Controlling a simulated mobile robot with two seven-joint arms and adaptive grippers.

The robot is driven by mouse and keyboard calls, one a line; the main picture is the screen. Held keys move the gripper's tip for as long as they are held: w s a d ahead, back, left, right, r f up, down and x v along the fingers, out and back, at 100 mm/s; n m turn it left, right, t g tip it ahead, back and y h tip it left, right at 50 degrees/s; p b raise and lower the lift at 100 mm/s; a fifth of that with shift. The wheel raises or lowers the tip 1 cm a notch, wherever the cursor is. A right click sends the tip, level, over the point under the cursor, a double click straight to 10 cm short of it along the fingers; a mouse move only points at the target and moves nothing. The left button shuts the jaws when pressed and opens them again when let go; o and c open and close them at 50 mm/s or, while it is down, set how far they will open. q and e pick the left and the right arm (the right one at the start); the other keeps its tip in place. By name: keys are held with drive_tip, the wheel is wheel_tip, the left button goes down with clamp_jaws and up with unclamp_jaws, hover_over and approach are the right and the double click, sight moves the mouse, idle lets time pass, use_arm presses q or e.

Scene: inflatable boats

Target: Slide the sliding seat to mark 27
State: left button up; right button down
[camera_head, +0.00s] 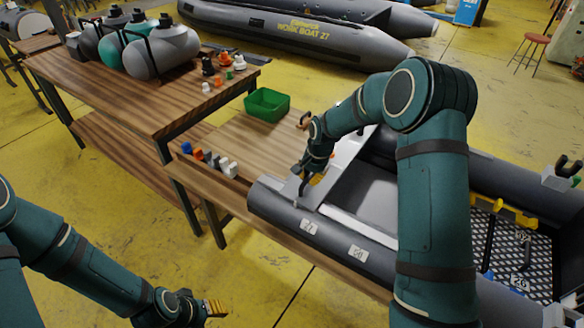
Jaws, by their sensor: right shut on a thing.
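The sliding seat (347,150) is a pale grey plank lying across the dark grey inflatable boat (270,203). Its near end rests at the boat's near tube. My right gripper (304,188) is shut on the seat at that near end; the fingertips are small and partly hidden by the wrist. White number plates sit on the near tube: one mark plate (309,226) is just right of the gripper, another plate (358,253) is further right. Their digits are hard to read. My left gripper (216,308) is low over the floor, away from the boat; its opening is unclear.
A wooden table (230,145) beside the boat bears a green bin (267,104) and several small coloured caps. A higher table (110,95) holds several tanks. My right arm hides part of the boat. Yellow floor is open at lower left.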

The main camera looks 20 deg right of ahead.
drive_tip(key=s+d, duration=0.2)
drive_tip(key=s, duration=0.1)
drive_tip(key=s+d, duration=0.1)
drive_tip(key=s, duration=0.1)
drive_tip(key=shift+s+d+f, duration=0.15)
drive_tip(key=shift+d+f, duration=0.1)
drive_tip(key=shift+d, duration=0.1)
drive_tip(key=c, duration=0.9)
unclamp_jaws()
drive_tip(key=shift+c, duration=0.2)
drive_tip(key=shift+w, duration=0.2)
drive_tip(key=shift+r, duration=0.1)
drive_tip(key=shift+d+r, duration=0.1)
drive_tip(key=shift+r, duration=0.45)
wheel_tip(320, 180, up, 11)
drive_tip(key=s+d, duration=0.1)
drive_tip(key=s, duration=0.1)
drive_tip(key=shift+d+f, duration=0.15)
